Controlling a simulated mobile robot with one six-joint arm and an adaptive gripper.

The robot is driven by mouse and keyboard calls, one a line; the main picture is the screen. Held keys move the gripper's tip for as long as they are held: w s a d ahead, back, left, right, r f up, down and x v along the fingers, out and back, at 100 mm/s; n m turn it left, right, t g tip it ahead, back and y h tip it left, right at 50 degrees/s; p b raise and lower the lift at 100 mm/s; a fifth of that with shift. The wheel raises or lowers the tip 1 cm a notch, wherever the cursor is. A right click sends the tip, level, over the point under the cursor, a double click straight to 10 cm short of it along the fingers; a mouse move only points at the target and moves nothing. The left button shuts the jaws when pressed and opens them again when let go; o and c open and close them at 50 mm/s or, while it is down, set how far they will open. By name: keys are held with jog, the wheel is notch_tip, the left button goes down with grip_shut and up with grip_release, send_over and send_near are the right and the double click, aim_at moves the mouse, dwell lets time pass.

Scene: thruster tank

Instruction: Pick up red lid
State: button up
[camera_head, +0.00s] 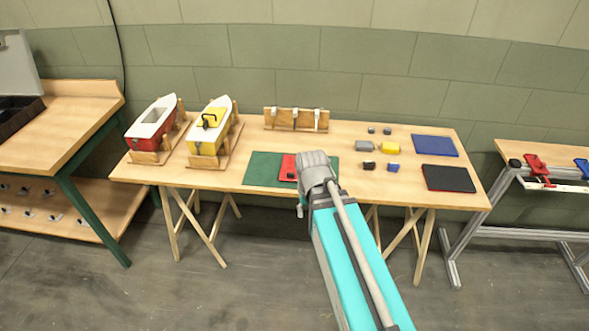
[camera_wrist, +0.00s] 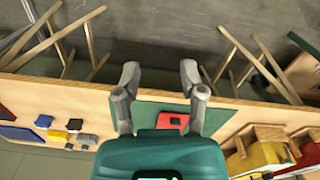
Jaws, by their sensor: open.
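The red lid (camera_head: 288,167) lies flat on a green mat (camera_head: 262,170) near the middle of the table, with a small dark part on top. In the head view, my wrist covers its right side. In the wrist view, the red lid (camera_wrist: 170,121) shows between my fingers, close to the gripper body, which hides its lower edge. My gripper (camera_wrist: 160,70) is open and empty, with its fingers apart above the table. The fingertips point past the lid toward the table's front edge. They are hidden in the head view.
A red-and-white boat (camera_head: 151,130) and a yellow-and-white boat (camera_head: 208,130) stand in wooden cradles at left. A wooden rack (camera_head: 296,119) is behind the mat. Small blocks, a blue mat (camera_head: 434,146) and a black mat (camera_head: 448,178) lie at right. Table space around the blocks is free.

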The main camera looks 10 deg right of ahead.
jog(key=w+r+m+p, duration=0.2)
jog(key=w+m, duration=0.9)
jog(key=w, duration=0.4)
notch_tip(320, 180, up, 2)
jog(key=m+p, duration=0.2)
jog(key=m, duration=0.8)
send_over(291, 174)
jog(key=shift+w, duration=0.3)
notch_tip(291, 174, down, 8)
jog(key=b, duration=0.8)
jog(key=shift+f+b, duration=0.25)
jog(key=shift+b, duration=0.05)
jog(key=shift+f, duration=0.1)
notch_tip(291, 174, down, 5)
jog(key=b, duration=0.5)
jog(key=shift+s, duration=0.1)
grip_shut()
